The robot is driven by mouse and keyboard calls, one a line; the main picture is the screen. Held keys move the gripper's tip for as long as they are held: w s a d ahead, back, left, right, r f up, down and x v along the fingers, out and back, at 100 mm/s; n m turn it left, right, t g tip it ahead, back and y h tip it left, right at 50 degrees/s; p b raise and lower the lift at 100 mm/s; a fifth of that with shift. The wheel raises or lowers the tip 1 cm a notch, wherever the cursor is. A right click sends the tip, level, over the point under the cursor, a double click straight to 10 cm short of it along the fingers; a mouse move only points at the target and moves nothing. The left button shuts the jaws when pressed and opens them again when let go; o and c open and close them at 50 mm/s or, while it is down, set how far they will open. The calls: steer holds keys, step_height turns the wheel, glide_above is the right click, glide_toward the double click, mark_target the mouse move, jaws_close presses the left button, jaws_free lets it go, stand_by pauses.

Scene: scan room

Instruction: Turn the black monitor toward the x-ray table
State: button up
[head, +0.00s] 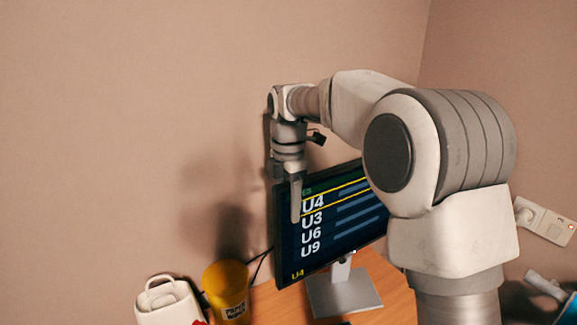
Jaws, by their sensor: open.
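The black monitor (322,245) stands upright on a grey stand (345,291) on a wooden desk. Its lit screen shows lines of text such as U4, U3, U6 and U9. My gripper (296,205) points down at the screen's left side, in front of its upper left part in the picture. It is open, with one finger clearly seen, and holds nothing visible. I cannot tell whether it touches the monitor. My arm hides the screen's right part. The x-ray table is not visible.
A yellow container (227,292) with a label and a white container (168,302) stand left of the monitor. The wooden desk (275,303) shows in front of the monitor. A wall outlet (546,220) is at right.

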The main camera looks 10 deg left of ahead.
step_height(320, 180, up, 15)
steer(key=shift+p, duration=0.95)
steer(key=shift+r, duration=0.25)
steer(key=s+d+r+m+t, duration=0.1)
steer(key=s+d+m+t, duration=0.2)
steer(key=s+d+m, duration=1.05)
steer(key=s+d+f+m+t, duration=0.1)
steer(key=s+d+f+m, duration=0.2)
steer(key=s+f+m, duration=0.2)
steer(key=s+d+f+m+t, duration=0.1)
steer(key=s+d+f+m, duration=0.2)
steer(key=s+f+m, duration=0.2)
steer(key=s+m, duration=0.2)
steer(key=s, duration=0.1)
steer(key=shift+s+d+f+t, duration=0.2)
steer(key=shift+d+f+t, duration=0.05)
steer(key=shift+d+t, duration=0.1)
